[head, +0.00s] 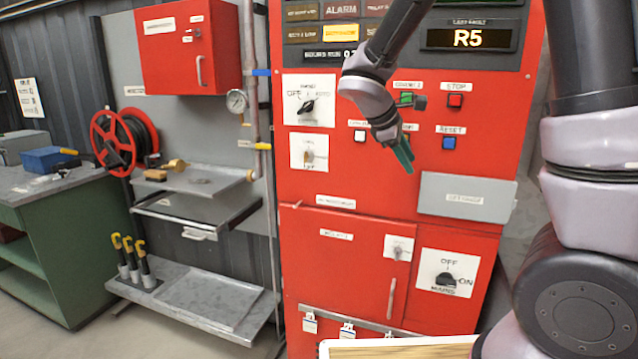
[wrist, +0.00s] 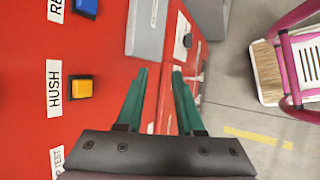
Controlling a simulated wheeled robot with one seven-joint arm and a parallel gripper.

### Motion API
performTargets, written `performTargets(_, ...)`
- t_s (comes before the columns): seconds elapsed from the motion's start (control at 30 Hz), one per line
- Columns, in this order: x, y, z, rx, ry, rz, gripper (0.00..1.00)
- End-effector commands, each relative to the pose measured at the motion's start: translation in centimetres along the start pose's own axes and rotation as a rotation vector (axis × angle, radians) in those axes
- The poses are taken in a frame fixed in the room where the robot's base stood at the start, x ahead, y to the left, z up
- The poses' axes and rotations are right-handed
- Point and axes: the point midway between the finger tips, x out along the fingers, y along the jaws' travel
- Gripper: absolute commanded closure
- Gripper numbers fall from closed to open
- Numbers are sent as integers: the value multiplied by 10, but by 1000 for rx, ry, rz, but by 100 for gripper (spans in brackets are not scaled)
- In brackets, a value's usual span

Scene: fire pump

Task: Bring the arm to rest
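My gripper (head: 404,160) is in front of the upper part of the red pump cabinet (head: 345,250), among its buttons, with the arm reaching in from the upper right. In the wrist view its two green fingers (wrist: 160,72) stand apart with a gap between them and nothing held. An orange-yellow button (wrist: 78,89) labelled HUSH lies to the left of the fingers. Whether a finger touches the panel I cannot tell. The arm and gripper hide part of the button area in the head view.
A grey box (head: 466,196) sticks out of the cabinet below the blue reset button (head: 449,142). A red stop button (head: 455,101) sits above. A mains switch (head: 446,279) is lower down. Left are a hose reel (head: 122,140), metal shelves and a green workbench (head: 75,245).

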Motion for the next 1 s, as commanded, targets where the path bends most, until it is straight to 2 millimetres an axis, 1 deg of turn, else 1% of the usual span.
performTargets(0.03, -4, -2, 23, 118, 40, -64, 64)
performTargets(0.1, -10, -11, 47, 279, 92, -152, 64)
performTargets(0.2, -24, -23, 77, 508, 166, -265, 64)
performTargets(0.27, -34, -30, 93, 644, 211, -327, 64)
performTargets(0.4, -63, -47, 125, 958, 319, -452, 64)
performTargets(0.5, -84, -58, 143, 1171, 398, -525, 64)
performTargets(0.6, -103, -67, 155, 1354, 470, -580, 64)
performTargets(0.73, -121, -75, 164, 1520, 542, -626, 64)
performTargets(0.87, -130, -79, 167, 1601, 579, -650, 64)
performTargets(1.0, -131, -79, 167, 1617, 585, -656, 64)
